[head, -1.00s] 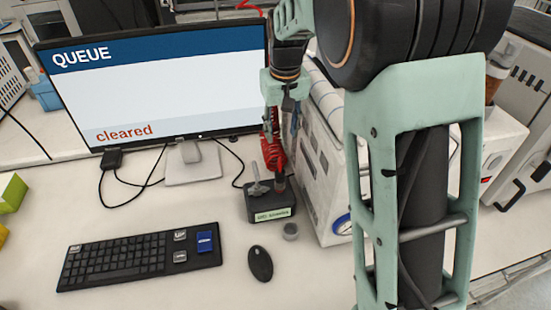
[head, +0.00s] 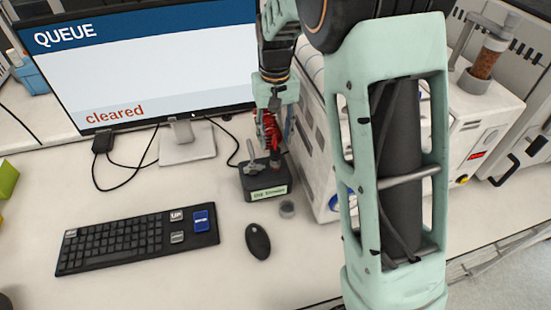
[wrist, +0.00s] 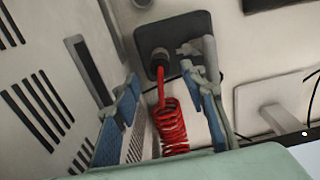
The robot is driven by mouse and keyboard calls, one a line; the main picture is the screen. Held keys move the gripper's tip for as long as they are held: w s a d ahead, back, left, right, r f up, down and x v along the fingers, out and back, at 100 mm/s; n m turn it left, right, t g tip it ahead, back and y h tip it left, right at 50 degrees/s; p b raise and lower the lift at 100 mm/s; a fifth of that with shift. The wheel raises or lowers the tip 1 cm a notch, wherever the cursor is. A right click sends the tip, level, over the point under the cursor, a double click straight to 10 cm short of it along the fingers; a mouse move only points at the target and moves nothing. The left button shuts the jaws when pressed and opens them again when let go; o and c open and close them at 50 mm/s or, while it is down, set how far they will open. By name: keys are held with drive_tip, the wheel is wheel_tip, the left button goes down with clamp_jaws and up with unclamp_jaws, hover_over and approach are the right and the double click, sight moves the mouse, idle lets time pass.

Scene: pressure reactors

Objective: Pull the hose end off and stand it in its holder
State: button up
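A red coiled hose (wrist: 172,125) shows in the wrist view and runs to a dark round hose end (wrist: 160,60) standing at a dark block. It is also seen in the head view (head: 270,135). The dark block (head: 265,185) has a pale label too small to read and a grey lever (wrist: 205,52) beside the hose end; I cannot tell whether this block is the holder. My gripper (wrist: 163,82) is open, its blue-padded fingers apart on either side of the hose, above the block. In the head view my gripper (head: 275,112) partly hides the hose.
A white instrument (head: 318,150) stands close to the right of the block. A monitor (head: 140,60) reading "cleared" is at the back left. Free bench surrounds the keyboard.

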sight(275, 149)
wheel_tip(275, 149, down, 8)
drive_tip(key=b, duration=0.4)
drive_tip(key=shift+r+b, duration=0.2)
drive_tip(key=shift+b, duration=0.15)
idle(0.7)
clamp_jaws()
drive_tip(key=shift+r, duration=0.1)
drive_tip(key=shift+r, duration=0.1)
drive_tip(key=shift+r+p, duration=2.3)
drive_tip(key=shift+r, duration=0.6)
